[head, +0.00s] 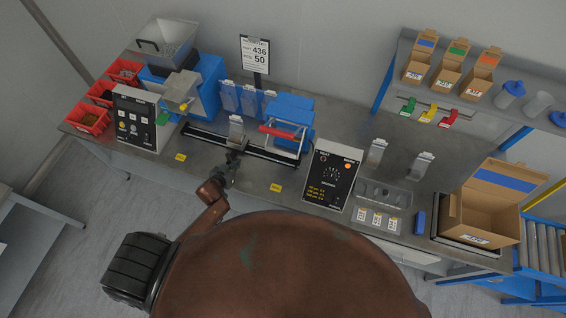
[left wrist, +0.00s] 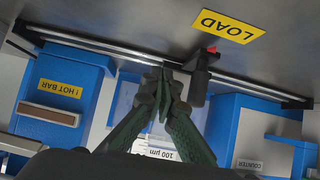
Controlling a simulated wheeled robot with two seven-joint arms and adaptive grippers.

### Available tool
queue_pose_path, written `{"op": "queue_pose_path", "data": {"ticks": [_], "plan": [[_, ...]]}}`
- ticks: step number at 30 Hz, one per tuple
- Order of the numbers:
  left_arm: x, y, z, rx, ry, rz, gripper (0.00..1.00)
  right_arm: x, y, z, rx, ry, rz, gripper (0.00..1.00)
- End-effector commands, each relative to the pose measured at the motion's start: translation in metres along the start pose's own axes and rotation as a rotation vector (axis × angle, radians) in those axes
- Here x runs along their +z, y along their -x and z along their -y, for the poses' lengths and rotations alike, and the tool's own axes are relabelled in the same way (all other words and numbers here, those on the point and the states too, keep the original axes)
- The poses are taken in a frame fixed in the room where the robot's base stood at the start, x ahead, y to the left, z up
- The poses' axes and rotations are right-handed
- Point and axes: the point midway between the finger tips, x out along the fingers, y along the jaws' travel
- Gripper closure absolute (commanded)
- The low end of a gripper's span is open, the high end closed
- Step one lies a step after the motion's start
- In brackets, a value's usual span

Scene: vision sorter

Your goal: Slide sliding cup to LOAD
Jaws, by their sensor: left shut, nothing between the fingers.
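The sliding cup (head: 236,126) is a clear upright holder at the rail (head: 262,150), near the middle of its length. My left gripper (head: 232,158) is just in front of it. In the left wrist view my left gripper (left wrist: 165,76) has its fingertips together at the rail (left wrist: 110,52), with nothing between them. A dark post with a red tip (left wrist: 200,80) stands beside the fingers; I cannot tell whether they touch. The yellow LOAD label (left wrist: 222,27) lies on the bench beyond the rail, right of the fingertips. My right gripper is not in view.
The blue sealer with a red bar (head: 290,125) stands right of the cup. The blue feeder (head: 208,82) and another control box (head: 135,118) are at the left. Clear bags (head: 248,98) hang behind.

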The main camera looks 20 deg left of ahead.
Motion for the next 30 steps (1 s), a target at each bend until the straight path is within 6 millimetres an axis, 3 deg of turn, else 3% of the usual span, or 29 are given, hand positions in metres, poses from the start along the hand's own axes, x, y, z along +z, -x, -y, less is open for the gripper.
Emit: {"op": "queue_pose_path", "data": {"ticks": [18,30], "plan": [[-0.002,0.059,0.000,-0.001,0.000,0.000,1.00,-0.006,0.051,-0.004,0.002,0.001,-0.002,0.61],[0.000,0.062,0.001,-0.001,-0.001,0.000,1.00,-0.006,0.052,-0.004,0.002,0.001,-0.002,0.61]]}}
